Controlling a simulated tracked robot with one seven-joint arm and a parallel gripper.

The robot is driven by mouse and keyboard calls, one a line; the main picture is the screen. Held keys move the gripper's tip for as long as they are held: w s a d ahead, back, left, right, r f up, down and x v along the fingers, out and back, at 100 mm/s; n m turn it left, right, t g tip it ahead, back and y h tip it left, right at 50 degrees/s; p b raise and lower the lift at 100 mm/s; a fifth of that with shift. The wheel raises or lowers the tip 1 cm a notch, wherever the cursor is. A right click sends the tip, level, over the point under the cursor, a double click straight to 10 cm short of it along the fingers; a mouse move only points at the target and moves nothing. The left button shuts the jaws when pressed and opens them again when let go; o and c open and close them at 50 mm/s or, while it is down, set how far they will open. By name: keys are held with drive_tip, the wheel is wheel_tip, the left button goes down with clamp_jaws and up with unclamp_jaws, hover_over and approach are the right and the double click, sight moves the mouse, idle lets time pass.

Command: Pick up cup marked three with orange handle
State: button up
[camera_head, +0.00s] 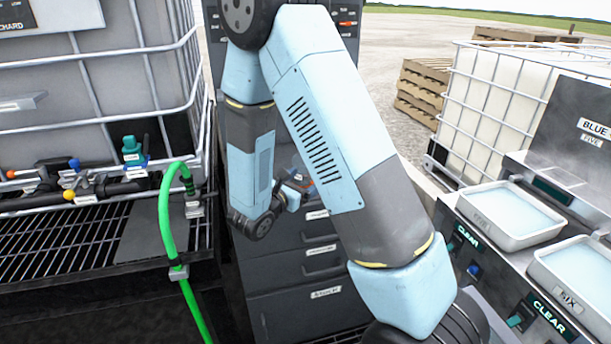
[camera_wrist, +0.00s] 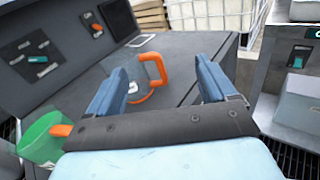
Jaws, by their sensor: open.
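In the wrist view, my gripper (camera_wrist: 162,66) is open, with its two blue fingers spread apart. An orange handle (camera_wrist: 153,72) shows between the fingers, above the dark top of the cabinet, apart from both fingers. A small pale patch, perhaps a label, shows beside it, but I cannot read a number. The cup body at this handle is hard to make out. A green cup-like thing (camera_wrist: 38,140) with an orange part lies at the lower left, outside the fingers. In the head view, my gripper (camera_head: 290,192) is small and partly hidden by my arm, in front of the dark cabinet.
The dark drawer cabinet (camera_head: 300,285) stands in the middle. A switch panel (camera_wrist: 40,58) rises at the back left in the wrist view. White trays (camera_head: 510,215) stand on the right bench. A green hose (camera_head: 167,225) and a caged tank (camera_head: 90,90) are at left.

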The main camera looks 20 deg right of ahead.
sight(299, 176)
drive_tip(key=a+f+n+t+y, duration=0.1)
drive_tip(key=w+a+f+n+t, duration=0.1)
drive_tip(key=a+f, duration=0.1)
drive_tip(key=a+f+n+t+y, duration=0.1)
drive_tip(key=n, duration=0.1)
drive_tip(key=shift+w+a+f+y, duration=0.3)
drive_tip(key=shift+w+a+f, duration=0.05)
drive_tip(key=shift+a+f, duration=0.05)
drive_tip(key=shift+w, duration=0.25)
drive_tip(key=x, duration=0.7)
drive_tip(key=shift+w+d, duration=0.15)
drive_tip(key=shift+d, duration=0.05)
drive_tip(key=shift+r+x, duration=0.15)
drive_tip(key=shift+x, duration=1.3)
drive_tip(key=shift+r+x, duration=0.1)
drive_tip(key=shift+x, duration=1.35)
drive_tip(key=shift+c, duration=0.2)
drive_tip(key=c, duration=0.7)
drive_tip(key=shift+r, duration=0.1)
